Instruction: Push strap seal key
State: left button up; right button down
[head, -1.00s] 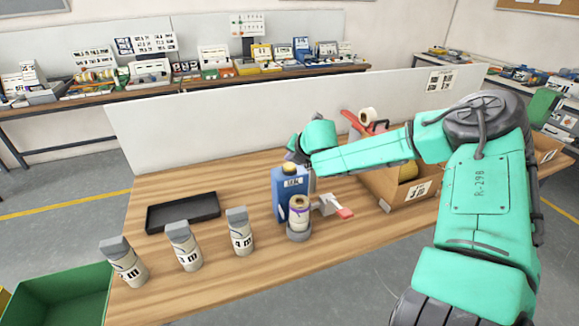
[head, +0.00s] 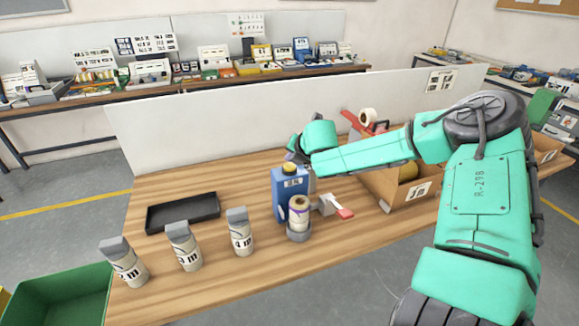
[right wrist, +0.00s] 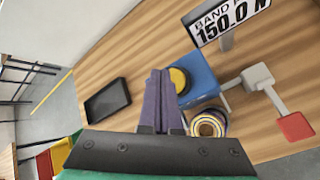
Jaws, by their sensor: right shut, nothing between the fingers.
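A blue device (head: 286,205) stands upright on the wooden table, with a yellow round key (head: 290,168) on its top. The same blue device (right wrist: 203,78) and yellow key (right wrist: 178,79) show in the right wrist view. My right gripper (right wrist: 160,74) has its purple fingers shut and empty, right beside the yellow key's left edge in that view. In the head view my right gripper (head: 293,155) is just above and behind the device, partly hidden by my wrist. I cannot tell whether the fingertips touch the key. My left gripper is not in view.
A tape roll (head: 299,212) sits at the device's front, and a red-tipped lever (head: 345,213) sticks out to the right. A sign (right wrist: 232,18) reads 150.0 N. A black tray (head: 183,212), several grey-capped bottles (head: 184,246) and a cardboard box (head: 385,190) share the table.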

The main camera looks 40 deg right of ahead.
aim_at(290, 168)
jog(key=shift+f, duration=0.1)
dwell(0.3)
jog(key=shift+f+b, duration=0.3)
jog(key=shift+s+f+b, duration=0.1)
jog(key=shift+f+b, duration=0.35)
jog(key=shift+f, duration=0.15)
dwell(0.5)
dwell(0.4)
jog(key=shift+r+p, duration=0.95)
jog(key=shift+p, duration=0.05)
notch_tip(290, 168, up, 5)
jog(key=p, duration=0.5)
jog(key=shift+r, duration=0.15)
